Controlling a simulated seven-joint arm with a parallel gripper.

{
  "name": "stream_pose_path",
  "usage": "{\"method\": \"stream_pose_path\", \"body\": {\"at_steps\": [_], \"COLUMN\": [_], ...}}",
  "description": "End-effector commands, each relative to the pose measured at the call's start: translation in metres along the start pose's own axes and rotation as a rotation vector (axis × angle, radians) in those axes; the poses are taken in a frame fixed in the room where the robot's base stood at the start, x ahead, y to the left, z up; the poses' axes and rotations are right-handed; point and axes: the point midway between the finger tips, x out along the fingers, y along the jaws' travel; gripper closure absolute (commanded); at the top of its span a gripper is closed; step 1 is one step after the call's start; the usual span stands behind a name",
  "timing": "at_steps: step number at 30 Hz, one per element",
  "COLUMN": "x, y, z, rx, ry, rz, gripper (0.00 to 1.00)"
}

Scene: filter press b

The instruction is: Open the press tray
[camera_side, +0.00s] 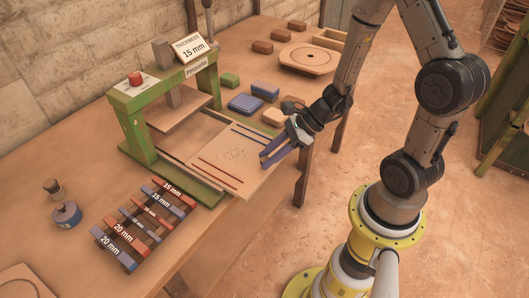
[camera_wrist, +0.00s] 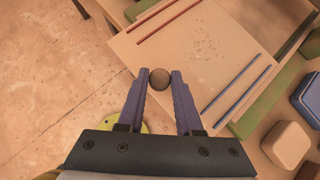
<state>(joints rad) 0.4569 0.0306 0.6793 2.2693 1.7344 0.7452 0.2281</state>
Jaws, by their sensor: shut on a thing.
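The press (camera_side: 128,100) is a green frame with a red button and a sign reading "15 mm". Its wooden press tray (camera_side: 226,162) sticks out well past the green base, towards my arm. Red strips and blue strips lie along the tray, with small dark specks between them. In the wrist view the tray (camera_wrist: 195,57) fills the upper middle. My gripper (camera_side: 265,160) is at the tray's outer edge. In the wrist view its purple fingers (camera_wrist: 160,82) are shut on a round brown knob (camera_wrist: 159,78) at that edge. The knob is hidden in the side view.
Marked red and blue bars (camera_side: 140,222) lie at the front left, near a blue weight (camera_side: 67,215). Coloured blocks (camera_side: 245,103) and a round board (camera_side: 306,59) lie beyond the press. The floor beside the tray's outer end is clear.

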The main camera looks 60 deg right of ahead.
Motion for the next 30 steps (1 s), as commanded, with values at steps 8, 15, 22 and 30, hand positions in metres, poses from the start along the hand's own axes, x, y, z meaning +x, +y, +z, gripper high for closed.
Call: {"method": "stream_pose_path", "body": {"at_steps": [8,15,22,30], "x": [0.000,0.000,-0.012,-0.056], "y": [-0.001,-0.001,-0.002,-0.003], "z": [0.001,0.001,0.001,0.001], "rx": [-0.002,-0.001,0.000,0.000], "ry": [-0.002,-0.001,-0.003,-0.002], "rz": [-0.002,-0.001,-0.005,-0.009], "gripper": [0.53,0.53,0.53,0.53]}}
